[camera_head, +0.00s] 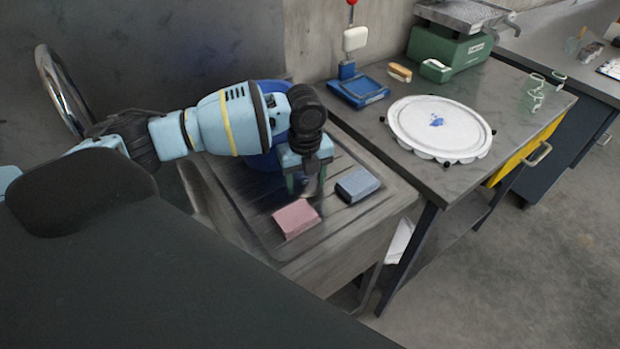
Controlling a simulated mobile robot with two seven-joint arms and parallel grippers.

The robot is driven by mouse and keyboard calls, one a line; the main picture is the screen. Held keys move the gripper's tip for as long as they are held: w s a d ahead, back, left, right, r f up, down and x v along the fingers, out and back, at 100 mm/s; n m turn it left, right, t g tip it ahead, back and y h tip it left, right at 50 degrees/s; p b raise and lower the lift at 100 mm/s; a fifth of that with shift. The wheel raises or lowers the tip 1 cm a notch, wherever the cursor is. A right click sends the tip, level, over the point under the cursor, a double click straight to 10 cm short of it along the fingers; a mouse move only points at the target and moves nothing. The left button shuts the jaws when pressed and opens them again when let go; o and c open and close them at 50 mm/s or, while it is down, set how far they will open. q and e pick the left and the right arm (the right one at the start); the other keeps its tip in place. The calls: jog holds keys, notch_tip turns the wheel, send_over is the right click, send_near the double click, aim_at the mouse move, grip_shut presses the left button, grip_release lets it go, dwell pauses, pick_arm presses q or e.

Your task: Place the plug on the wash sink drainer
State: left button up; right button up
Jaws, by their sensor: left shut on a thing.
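My left gripper (306,178) points down over the ribbed drainer (345,217) of the wash sink, between the blue-grey block and the blue tub. It is shut on a small dark thing, which I take for the plug; its shape is mostly lost between the fingers and against the dark drainer. I cannot tell whether it touches the drainer. My right gripper is not in view.
A pink block (296,218) and a blue-grey block (357,184) lie on the drainer close to the gripper. A blue tub (262,160) stands behind my wrist. The bench to the right holds a white round tray (440,125), a blue stand (359,89) and a green scale (448,47).

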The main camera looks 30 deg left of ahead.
aim_at(306, 179)
pick_arm(q)
jog(key=shift+w+a, duration=0.3)
jog(key=shift+w, duration=0.1)
jog(key=o, duration=0.5)
jog(key=shift+f, duration=0.15)
jog(key=o, duration=0.5)
jog(key=shift+s+d, duration=0.15)
jog(key=shift+c, duration=0.2)
notch_tip(306, 179, up, 12)
jog(key=shift+r, duration=0.2)
